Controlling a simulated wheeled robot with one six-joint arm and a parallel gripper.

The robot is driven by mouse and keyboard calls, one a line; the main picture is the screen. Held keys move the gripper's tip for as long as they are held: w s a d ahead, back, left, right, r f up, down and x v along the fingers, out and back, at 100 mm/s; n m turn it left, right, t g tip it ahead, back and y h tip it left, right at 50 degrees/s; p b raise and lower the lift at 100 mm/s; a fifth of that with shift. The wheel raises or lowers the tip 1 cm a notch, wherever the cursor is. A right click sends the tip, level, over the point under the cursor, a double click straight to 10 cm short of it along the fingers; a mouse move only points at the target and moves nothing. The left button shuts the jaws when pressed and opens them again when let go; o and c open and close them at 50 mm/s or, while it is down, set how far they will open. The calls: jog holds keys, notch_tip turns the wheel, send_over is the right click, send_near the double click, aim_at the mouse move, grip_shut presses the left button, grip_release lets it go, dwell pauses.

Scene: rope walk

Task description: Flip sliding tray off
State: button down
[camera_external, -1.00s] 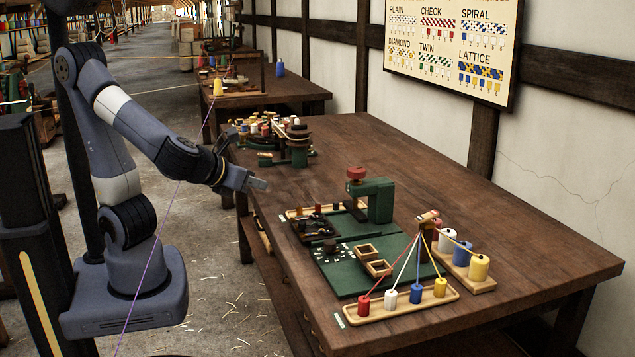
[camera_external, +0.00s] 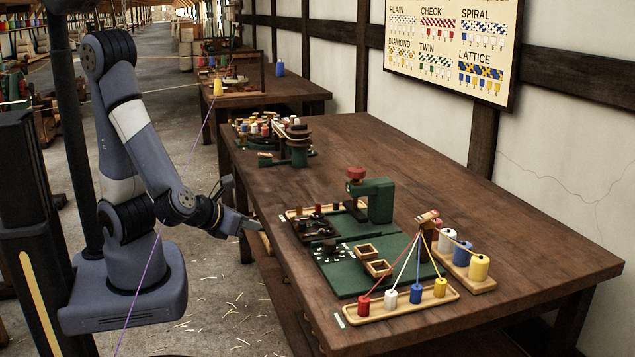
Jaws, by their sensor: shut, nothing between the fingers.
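I cannot tell for certain which thing is the sliding tray. A shallow wooden tray (camera_external: 297,214) with a few small pieces lies near the left edge of the workbench, by the green press. A small light wooden piece (camera_external: 265,242) shows at the bench's left side, below the top. My gripper (camera_external: 253,226) is shut and empty. It is at the bench's left edge, close above that wooden piece in the picture; whether it touches anything is unclear.
The workbench (camera_external: 400,160) holds a green press (camera_external: 379,200), a green board (camera_external: 345,278), and a spool rack (camera_external: 400,306) with taut coloured cords. A cluster of spools (camera_external: 270,127) stands at the far end.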

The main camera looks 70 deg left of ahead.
jog(key=shift+w+f, duration=0.1)
jog(key=shift+w, duration=0.05)
jog(key=b, duration=0.3)
send_near(300, 228)
jog(key=x, duration=0.5)
jog(key=shift+s+f, duration=0.3)
jog(key=shift+f, duration=0.05)
jog(key=shift+w+a, duration=0.4)
jog(key=shift+w, duration=0.35)
jog(key=w, duration=1)
jog(key=shift+r+b, duration=0.15)
jog(key=shift+b, duration=0.2)
